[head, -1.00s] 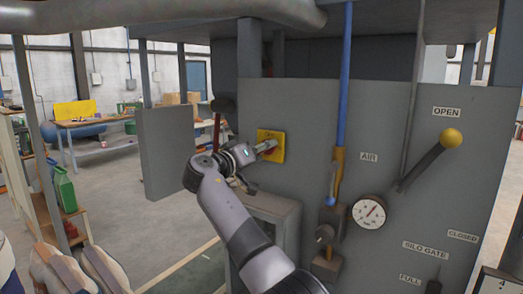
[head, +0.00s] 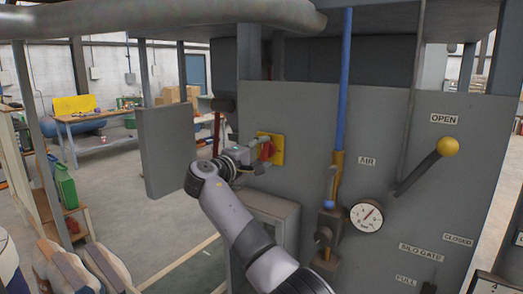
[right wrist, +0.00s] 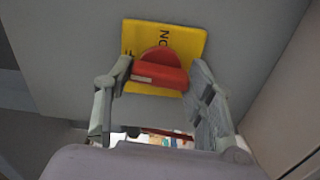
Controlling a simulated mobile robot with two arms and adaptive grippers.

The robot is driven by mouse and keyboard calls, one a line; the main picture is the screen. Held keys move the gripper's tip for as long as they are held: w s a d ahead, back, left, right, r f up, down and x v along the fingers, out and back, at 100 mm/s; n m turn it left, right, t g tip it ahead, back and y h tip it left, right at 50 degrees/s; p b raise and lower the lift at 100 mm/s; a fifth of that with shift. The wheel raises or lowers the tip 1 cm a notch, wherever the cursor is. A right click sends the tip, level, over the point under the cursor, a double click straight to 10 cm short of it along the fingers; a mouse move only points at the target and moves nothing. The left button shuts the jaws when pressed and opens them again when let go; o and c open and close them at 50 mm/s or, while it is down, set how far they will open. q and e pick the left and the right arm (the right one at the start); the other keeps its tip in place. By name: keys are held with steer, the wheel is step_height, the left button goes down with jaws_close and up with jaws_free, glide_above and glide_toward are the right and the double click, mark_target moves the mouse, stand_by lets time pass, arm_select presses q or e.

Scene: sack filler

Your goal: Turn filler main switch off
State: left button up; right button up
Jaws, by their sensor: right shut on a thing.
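The filler main switch is a red rotary knob (head: 266,151) on a yellow plate (head: 278,149), fixed to the grey machine panel. My right gripper (head: 258,150) reaches it from the left in the head view and is shut on the knob. In the right wrist view the red knob (right wrist: 160,70) sits between the two fingers of the right gripper (right wrist: 161,82). Its grip bar lies across the picture, with a pale mark at its left end. The yellow plate (right wrist: 192,45) shows "ON" above the knob; other lettering at its left is partly hidden. My left gripper is not in view.
Right of the switch are a blue pipe (head: 343,90), a pressure gauge (head: 366,216) and a yellow-knobbed lever (head: 448,147) near "OPEN". A grey box (head: 275,215) juts out below the switch. A grey panel (head: 168,150) stands to the left.

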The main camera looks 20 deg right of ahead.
steer(key=shift+n, duration=0.6)
steer(key=o, duration=1.2)
steer(key=shift+a, duration=0.1)
steer(key=shift+c, duration=0.2)
steer(key=v, duration=1.2)
